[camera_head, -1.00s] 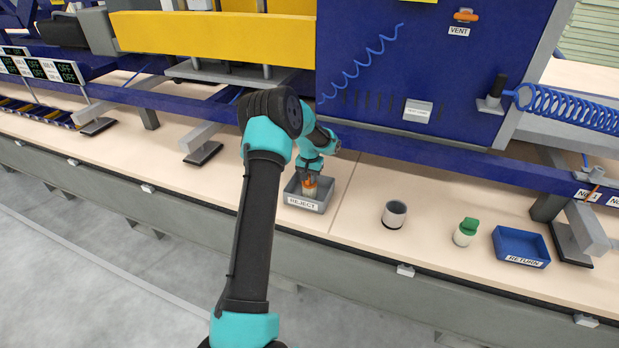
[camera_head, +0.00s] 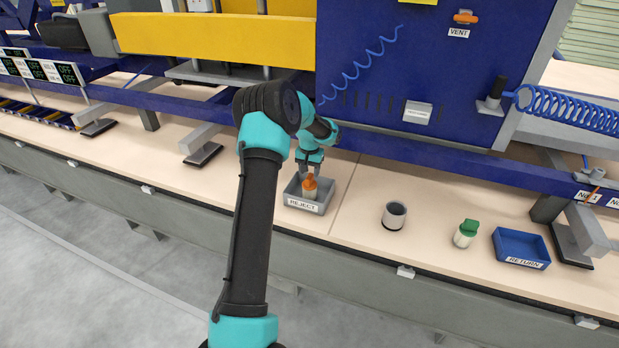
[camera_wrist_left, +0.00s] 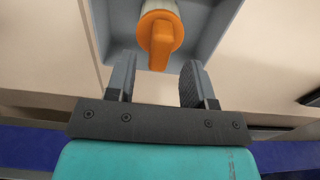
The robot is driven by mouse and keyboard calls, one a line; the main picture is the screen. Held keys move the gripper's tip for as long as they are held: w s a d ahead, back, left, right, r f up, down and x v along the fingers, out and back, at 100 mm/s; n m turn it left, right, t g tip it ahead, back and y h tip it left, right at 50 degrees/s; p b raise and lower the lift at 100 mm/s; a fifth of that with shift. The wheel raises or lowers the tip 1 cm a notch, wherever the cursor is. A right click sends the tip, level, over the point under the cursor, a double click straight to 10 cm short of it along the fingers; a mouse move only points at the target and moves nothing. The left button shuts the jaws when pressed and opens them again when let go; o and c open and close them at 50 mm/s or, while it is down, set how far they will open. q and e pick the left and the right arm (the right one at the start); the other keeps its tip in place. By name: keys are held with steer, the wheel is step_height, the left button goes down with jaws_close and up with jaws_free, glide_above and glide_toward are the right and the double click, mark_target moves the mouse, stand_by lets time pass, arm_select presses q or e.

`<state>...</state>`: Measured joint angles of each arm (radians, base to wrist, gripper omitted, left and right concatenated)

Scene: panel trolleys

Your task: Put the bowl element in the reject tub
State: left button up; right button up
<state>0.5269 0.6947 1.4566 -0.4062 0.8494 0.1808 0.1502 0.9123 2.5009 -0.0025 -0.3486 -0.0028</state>
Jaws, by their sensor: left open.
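The bowl element, a pale piece with an orange top (camera_head: 310,185), stands in the grey reject tub (camera_head: 304,206), whose front label reads REJECT. In the left wrist view its orange top (camera_wrist_left: 161,36) shows beyond the fingertips, with the tub's grey wall (camera_wrist_left: 216,25) around it. My left gripper (camera_head: 312,170) is just above and behind the element, apart from it. In the left wrist view the two fingers (camera_wrist_left: 156,82) are spread wide with nothing between them. My right gripper is in neither view.
A blue rail (camera_head: 450,159) runs behind the tub. The bench between tub and cup is clear.

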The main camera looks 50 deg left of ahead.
arm_select(q)
step_height(320, 180, up, 8)
